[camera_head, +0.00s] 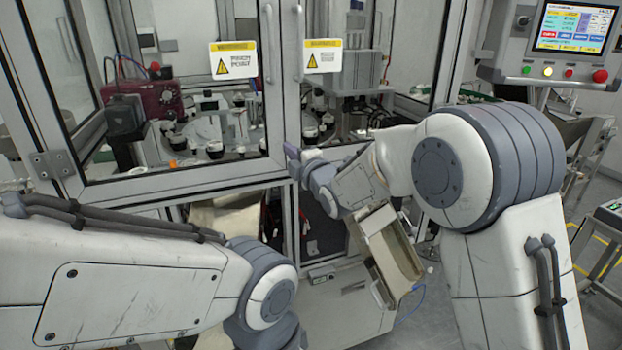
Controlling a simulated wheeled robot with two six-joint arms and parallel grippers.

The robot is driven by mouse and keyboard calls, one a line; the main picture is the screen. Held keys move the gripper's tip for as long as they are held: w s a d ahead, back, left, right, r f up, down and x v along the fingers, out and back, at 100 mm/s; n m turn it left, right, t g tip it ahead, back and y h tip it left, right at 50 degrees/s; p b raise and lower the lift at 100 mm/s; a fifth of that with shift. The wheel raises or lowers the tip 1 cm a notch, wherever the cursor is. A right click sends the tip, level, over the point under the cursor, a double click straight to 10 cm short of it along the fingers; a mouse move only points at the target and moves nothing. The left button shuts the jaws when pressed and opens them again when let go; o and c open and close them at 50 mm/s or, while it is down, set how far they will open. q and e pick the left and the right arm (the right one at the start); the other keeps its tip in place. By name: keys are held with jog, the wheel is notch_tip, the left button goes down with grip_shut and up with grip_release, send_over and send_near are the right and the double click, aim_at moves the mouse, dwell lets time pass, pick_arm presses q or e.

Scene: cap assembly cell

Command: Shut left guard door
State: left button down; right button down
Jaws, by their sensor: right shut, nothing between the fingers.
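The left guard door (180,184) is a grey metal frame with a clear pane, hinged at its left side. A yellow and white pinch-point label (233,60) is on its upper right, beside a vertical handle (268,42). The door stands shut or nearly shut; I cannot tell whether a small gap is left at its free edge. My right gripper (291,152) is shut and empty, at the lower free corner of this door, by the meeting line of the two doors. Contact is not clear. My left gripper is out of view; only my left arm shows, low in front.
The right guard door carries a second warning label (322,56) and a handle (298,42). Behind the panes are a maroon device (152,98) and other machinery. An open tan chute (388,255) is below my right forearm. A control panel (562,45) stands at upper right.

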jog(key=s+d+f+m+g+h+b, duration=0.1)
jog(key=s+d+f+m+g, duration=0.3)
jog(key=s, duration=1.1)
jog(key=s+d+f+m+g+h+b, duration=0.1)
jog(key=s+d+f+m+g+h, duration=0.3)
jog(key=s+f, duration=0.5)
jog(key=s+d+f+m+g+h+b, duration=0.1)
jog(key=s+d+f+m+g+h, duration=0.2)
jog(key=s, duration=1.7)
notch_tip(320, 180, down, 4)
jog(key=d+m+g, duration=0.2)
jog(key=m+g, duration=0.2)
jog(key=m, duration=0.2)
jog(key=shift+s+d, duration=0.35)
